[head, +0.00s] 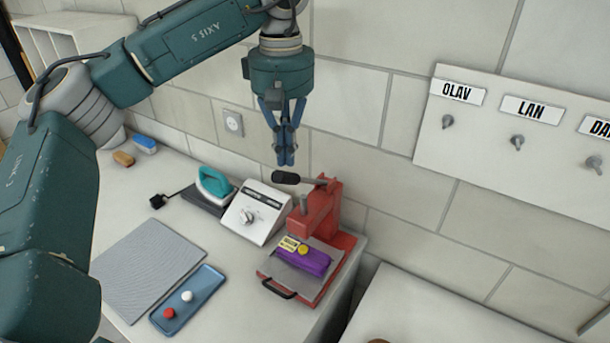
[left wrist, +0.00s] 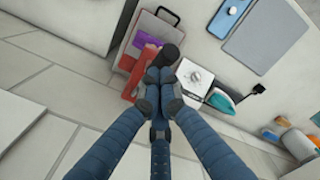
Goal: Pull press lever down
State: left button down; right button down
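The red heat press (head: 317,212) stands at the right end of the white counter. Its lever has a black handle (head: 286,178) that points left and sits raised above the press. A purple cloth (head: 308,260) with a yellow patch lies on the press's grey plate. My left gripper (head: 286,160) points down just above the black handle in the head view, its blue fingers close together. In the left wrist view the fingertips (left wrist: 160,80) meet beside the black handle (left wrist: 169,54); I see nothing between them. The red press (left wrist: 134,80) is partly hidden behind them. My right gripper is out of view.
A white control box (head: 256,212) with a dial and a teal iron (head: 214,185) stand left of the press. A grey mat (head: 148,268) and a blue tray (head: 188,298) with red and white pieces lie in front. A wall board (head: 520,150) with name labels and hooks hangs at right.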

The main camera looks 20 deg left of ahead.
aim_at(275, 172)
pick_arm(q)
jog(key=shift+f, duration=0.1)
jog(key=shift+s+f+b, duration=0.25)
jog(key=shift+f+b, duration=0.4)
jog(key=shift+f, duration=0.1)
jog(key=shift+s+f+b, duration=0.2)
jog(key=shift+f+b, duration=0.45)
jog(key=shift+f, duration=0.1)
jog(key=shift+s+a+f+b, duration=0.1)
jog(key=shift+s+f+b, duration=0.1)
jog(key=shift+f+b, duration=0.4)
jog(key=shift+s+d+f+b, duration=0.1)
jog(key=shift+s+f+b, duration=0.1)
jog(key=shift+f+b, duration=0.45)
jog(key=shift+s+a+f+b, duration=0.1)
jog(key=shift+s+f+b, duration=0.1)
jog(key=shift+f+b, duration=0.4)
jog(key=f+b, duration=0.1)
jog(key=s+f+b, duration=0.1)
jog(key=f, duration=0.1)
jog(key=f+b, duration=0.1)
jog(key=f, duration=0.1)
jog(key=shift+s+a+b, duration=0.15)
jog(key=shift+s+b, duration=0.1)
jog(key=shift+b, duration=0.1)
